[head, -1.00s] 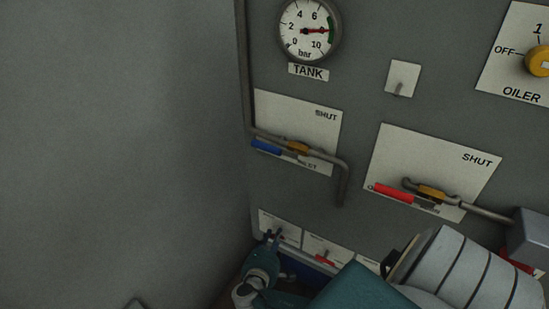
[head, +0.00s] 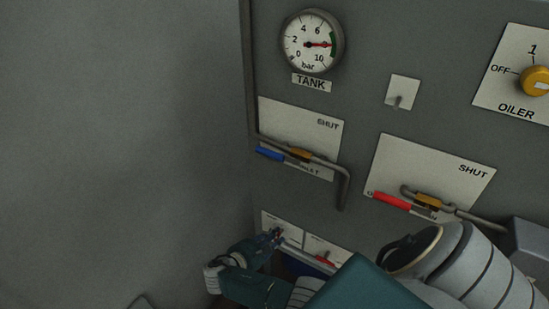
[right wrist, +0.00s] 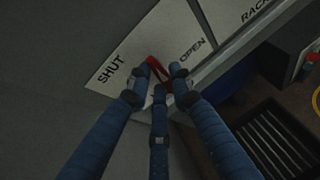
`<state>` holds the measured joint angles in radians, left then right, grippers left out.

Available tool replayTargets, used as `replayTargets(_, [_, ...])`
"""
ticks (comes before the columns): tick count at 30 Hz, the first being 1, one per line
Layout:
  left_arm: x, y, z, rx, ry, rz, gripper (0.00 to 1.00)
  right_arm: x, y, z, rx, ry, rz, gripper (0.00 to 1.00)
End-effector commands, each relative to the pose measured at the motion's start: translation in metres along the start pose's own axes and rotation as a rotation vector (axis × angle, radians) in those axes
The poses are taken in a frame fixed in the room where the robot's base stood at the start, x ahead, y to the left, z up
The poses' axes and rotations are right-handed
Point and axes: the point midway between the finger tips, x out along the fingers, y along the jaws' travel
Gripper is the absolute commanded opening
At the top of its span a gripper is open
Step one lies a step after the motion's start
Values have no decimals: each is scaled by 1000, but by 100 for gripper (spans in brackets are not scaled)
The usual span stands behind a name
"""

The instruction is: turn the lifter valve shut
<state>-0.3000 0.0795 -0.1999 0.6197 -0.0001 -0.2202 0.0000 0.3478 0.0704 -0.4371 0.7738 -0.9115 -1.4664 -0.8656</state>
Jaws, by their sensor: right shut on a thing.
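My right gripper (head: 276,236) is at the leftmost small white plate (head: 284,221) low on the grey panel. In the right wrist view its blue fingers (right wrist: 160,82) are shut on a red lever (right wrist: 157,70), which shows between the fingertips. The plate behind it reads SHUT at the left and OPEN at the right. The lever's pivot and lower part are hidden by the fingers. I cannot read the valve's name label. My left gripper is not in view.
A second small plate with a red lever (head: 325,257) is just to the right. Above are a blue-handled valve (head: 270,153), a larger red-handled valve (head: 392,200), a tank gauge (head: 312,42) and an oiler knob (head: 537,80). A plain wall (head: 110,130) is at the left.

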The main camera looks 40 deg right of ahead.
Motion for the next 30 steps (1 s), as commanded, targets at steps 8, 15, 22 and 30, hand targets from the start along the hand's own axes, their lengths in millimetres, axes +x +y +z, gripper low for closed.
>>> replayTargets(8, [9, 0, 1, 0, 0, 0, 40, 0, 1, -4, -133, -26, -56, 0])
replayTargets(15, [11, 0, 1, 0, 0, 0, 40, 0, 1, -3, -183, -37, -76, 0])
replayTargets(22, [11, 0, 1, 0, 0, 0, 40, 0, 0, -3, -194, -39, -80, 0])
replayTargets(30, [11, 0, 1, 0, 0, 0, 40, 0, 0, -3, -193, -40, -80, 28])
